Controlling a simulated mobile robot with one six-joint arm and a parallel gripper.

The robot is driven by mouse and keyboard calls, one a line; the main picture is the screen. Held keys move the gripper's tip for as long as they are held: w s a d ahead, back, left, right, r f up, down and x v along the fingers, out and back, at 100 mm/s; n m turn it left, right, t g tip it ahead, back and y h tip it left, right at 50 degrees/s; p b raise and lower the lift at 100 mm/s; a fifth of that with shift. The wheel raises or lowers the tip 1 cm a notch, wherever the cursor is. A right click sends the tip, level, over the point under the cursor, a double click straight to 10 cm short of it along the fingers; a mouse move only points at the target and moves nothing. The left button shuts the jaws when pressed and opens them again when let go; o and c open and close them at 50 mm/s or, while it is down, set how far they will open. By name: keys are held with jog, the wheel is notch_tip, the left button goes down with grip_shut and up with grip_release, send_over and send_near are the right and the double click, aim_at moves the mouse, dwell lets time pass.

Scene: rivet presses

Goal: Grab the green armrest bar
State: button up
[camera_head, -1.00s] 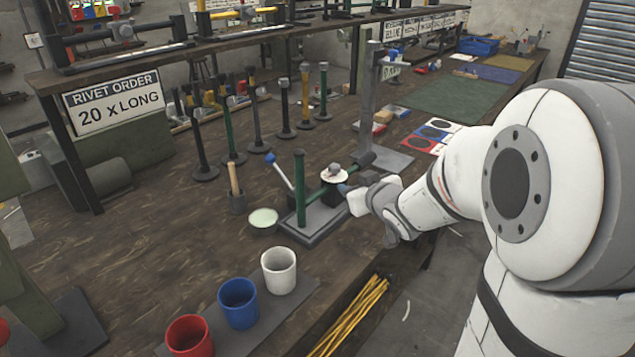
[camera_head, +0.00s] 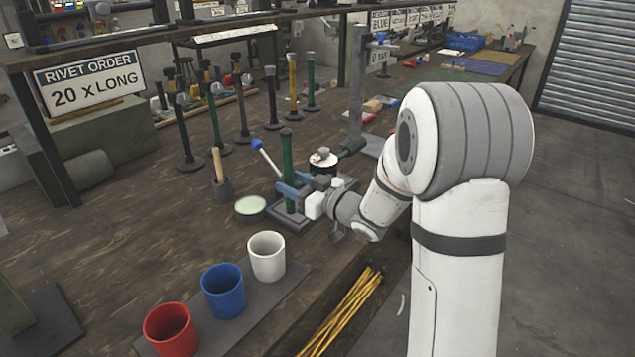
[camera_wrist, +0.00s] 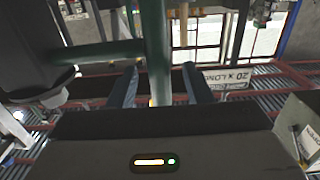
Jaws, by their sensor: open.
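The green bar (camera_head: 288,160) stands upright on a small grey base plate (camera_head: 280,219) on the bench. In the wrist view the upright green bar (camera_wrist: 155,45) passes between the two blue fingers, with a gap showing on each side. A horizontal green bar (camera_wrist: 100,52) meets it and runs left. My gripper (camera_head: 291,187) is open around the lower part of the upright bar in the head view; it also shows at the bottom of the wrist view (camera_wrist: 160,80). The fingers hide part of the bar's lower end.
A blue-knobbed lever (camera_head: 266,157) and a round white-topped piece (camera_head: 323,160) stand close by. A pale green dish (camera_head: 250,207) and a wooden-handled tool (camera_head: 219,170) are left. White (camera_head: 267,256), blue (camera_head: 224,290) and red (camera_head: 171,329) cups stand in front.

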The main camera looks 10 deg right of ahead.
jog(key=shift+x, duration=0.95)
jog(key=shift+c, duration=0.2)
grip_shut()
jog(key=shift+r, duration=0.1)
